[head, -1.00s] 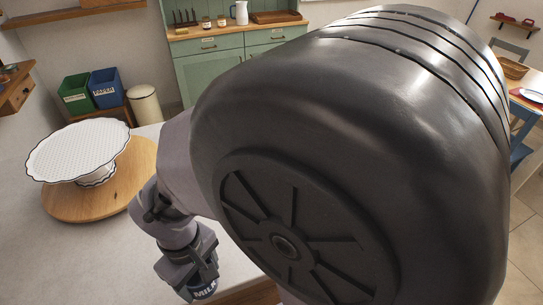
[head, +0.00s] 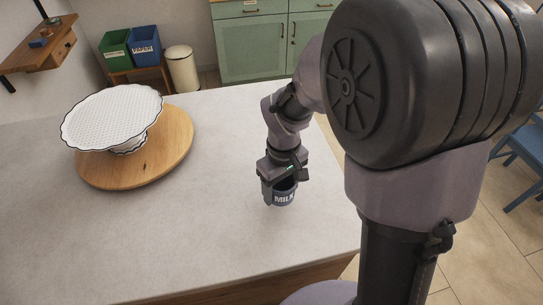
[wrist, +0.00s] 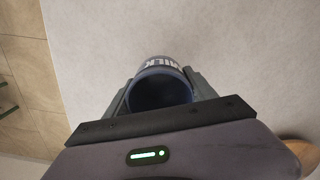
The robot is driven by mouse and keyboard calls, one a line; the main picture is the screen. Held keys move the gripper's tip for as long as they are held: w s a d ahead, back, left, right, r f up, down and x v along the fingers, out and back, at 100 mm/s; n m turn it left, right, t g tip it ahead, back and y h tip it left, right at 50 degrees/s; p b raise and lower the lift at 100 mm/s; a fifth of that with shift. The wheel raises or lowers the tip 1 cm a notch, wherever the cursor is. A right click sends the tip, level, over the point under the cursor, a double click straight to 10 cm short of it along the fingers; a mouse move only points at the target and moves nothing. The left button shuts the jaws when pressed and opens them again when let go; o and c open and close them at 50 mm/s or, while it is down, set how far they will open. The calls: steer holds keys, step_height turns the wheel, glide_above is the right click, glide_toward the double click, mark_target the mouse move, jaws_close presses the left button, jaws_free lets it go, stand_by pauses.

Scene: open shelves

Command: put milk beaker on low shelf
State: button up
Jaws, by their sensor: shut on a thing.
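The milk beaker (head: 284,197) is dark blue with a white band and the word MILK. My gripper (head: 280,187) is shut on it, near the right edge of the pale counter in the head view. In the wrist view the beaker (wrist: 160,90) sits between the two fingers of my gripper (wrist: 160,97), its dark open mouth facing the camera. I cannot tell whether the beaker touches the counter or is held just above it. A small wooden wall shelf (head: 40,50) hangs at the upper left, with small things on it. I cannot tell whether it is the low shelf.
A white scalloped cake stand (head: 112,115) stands on a round wooden board (head: 165,160) on the left of the counter (head: 200,235). The counter's middle is clear. Beyond it are green and blue bins, a cream bin (head: 183,68) and a green cabinet (head: 265,45). A blue chair (head: 525,150) is at the right.

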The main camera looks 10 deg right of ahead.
steer(key=shift+w+d+f+b, duration=0.1)
steer(key=shift+w+f+b, duration=0.1)
steer(key=shift+f+b, duration=0.6)
steer(key=shift+w+d+f+b, duration=0.1)
steer(key=shift+w+f+b, duration=0.2)
steer(key=shift+f, duration=0.85)
steer(key=o, duration=1.6)
steer(key=shift+s, duration=0.1)
steer(key=shift+r, duration=0.1)
